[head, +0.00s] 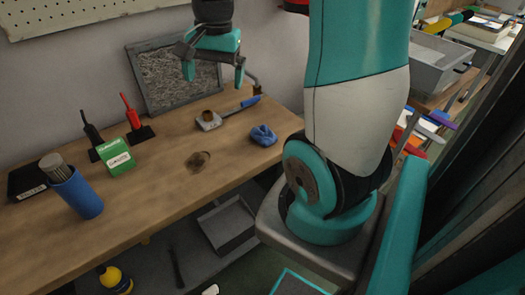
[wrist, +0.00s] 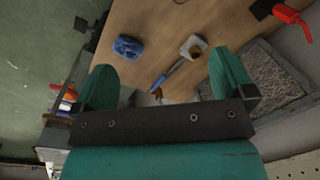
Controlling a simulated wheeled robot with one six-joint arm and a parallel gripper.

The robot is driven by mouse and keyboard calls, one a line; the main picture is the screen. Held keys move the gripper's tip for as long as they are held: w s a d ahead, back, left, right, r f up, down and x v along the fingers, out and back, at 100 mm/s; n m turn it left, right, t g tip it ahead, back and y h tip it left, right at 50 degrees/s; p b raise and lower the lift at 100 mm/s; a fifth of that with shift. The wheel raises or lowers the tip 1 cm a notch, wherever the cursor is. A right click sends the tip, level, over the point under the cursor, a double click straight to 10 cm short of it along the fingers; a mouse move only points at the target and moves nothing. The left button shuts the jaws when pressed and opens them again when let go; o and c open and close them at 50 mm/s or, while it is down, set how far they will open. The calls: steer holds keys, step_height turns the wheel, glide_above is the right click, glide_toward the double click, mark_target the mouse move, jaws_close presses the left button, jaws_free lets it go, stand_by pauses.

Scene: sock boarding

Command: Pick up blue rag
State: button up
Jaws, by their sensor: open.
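The blue rag (head: 263,135) lies crumpled on the wooden workbench (head: 150,205), near its front right edge in the head view. It also shows in the wrist view (wrist: 127,47), at the upper left, beyond the left finger. My gripper (head: 213,74) is open and empty, raised above the back of the bench, up and to the left of the rag in the head view. In the wrist view its two teal fingers (wrist: 165,85) are spread wide, with nothing between them. The rag is apart from both fingers and fully visible.
A blue-handled tool (head: 249,101) and a small metal item (head: 208,121) lie near the rag. A framed grey panel (head: 175,75) leans on the wall. A green box (head: 118,157), a blue cup (head: 77,190) and red and black upright tools stand left. The bench front centre is mostly clear.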

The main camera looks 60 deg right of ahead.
mark_target(264, 128)
steer(key=s+d+f+m+b, duration=0.2)
steer(key=d+f+m, duration=0.25)
steer(key=d, duration=0.25)
steer(key=s+d+f+m+b, duration=0.1)
steer(key=s+d+f+m, duration=0.15)
steer(key=d+m, duration=0.35)
steer(key=shift+n+g+h, duration=0.4)
steer(key=shift+n, duration=0.35)
steer(key=f, duration=0.4)
steer(key=d+f, duration=0.1)
steer(key=f, duration=0.6)
steer(key=shift+w+d+f+b, duration=0.15)
steer(key=shift+d+f+b, duration=0.15)
steer(key=shift+d, duration=0.1)
steer(key=shift+w+a+f, duration=0.1)
steer(key=shift+a+f, duration=0.15)
steer(key=shift+f, duration=0.3)
steer(key=f, duration=0.5)
steer(key=shift+w, duration=0.25)
steer(key=c, duration=0.7)
